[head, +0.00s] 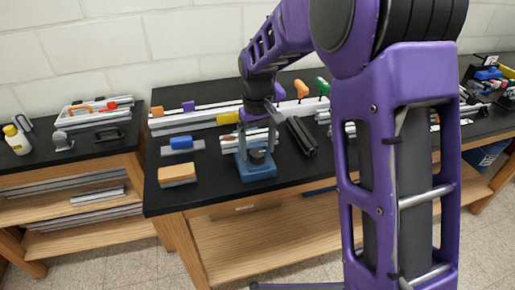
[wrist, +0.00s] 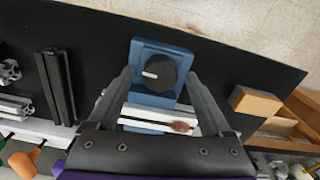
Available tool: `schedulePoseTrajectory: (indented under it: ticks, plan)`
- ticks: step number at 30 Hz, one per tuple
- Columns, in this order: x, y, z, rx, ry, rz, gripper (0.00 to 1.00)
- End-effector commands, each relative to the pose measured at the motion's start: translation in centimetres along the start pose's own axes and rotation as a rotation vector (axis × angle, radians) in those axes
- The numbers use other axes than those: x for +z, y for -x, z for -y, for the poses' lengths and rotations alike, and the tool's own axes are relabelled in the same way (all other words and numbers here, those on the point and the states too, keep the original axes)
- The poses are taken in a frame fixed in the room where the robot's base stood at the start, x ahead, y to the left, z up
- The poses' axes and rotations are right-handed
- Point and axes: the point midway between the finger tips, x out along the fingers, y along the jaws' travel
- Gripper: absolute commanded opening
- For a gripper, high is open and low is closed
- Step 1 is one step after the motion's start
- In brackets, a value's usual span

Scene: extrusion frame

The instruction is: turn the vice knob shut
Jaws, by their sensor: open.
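The blue vice (head: 257,174) stands near the front edge of the black bench, and shows from above in the wrist view (wrist: 142,48). Its dark round knob (wrist: 162,70) has a short pale mark on its left side; the knob also shows in the head view (head: 257,156). My gripper (wrist: 160,77) is open and empty, its two fingers reaching toward the knob's left and right sides. I cannot tell how far above the knob the tips are. A pale bar (wrist: 155,113) with a brownish patch lies across, between the fingers. In the head view my gripper (head: 258,130) is partly hidden.
Long silver extrusions (head: 190,120) and orange and green clamps stand behind. Bench room in front of the vice is narrow.

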Motion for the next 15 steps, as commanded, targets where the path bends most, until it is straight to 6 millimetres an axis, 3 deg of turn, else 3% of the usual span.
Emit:
schedulePoseTrajectory:
  ticks: [9,15]
  plan:
    - [0.0,-0.32,0.0,0.0,0.0,0.0,0.83]
    - [0.0,-0.3,0.0,0.0,0.0,0.0,0.49]
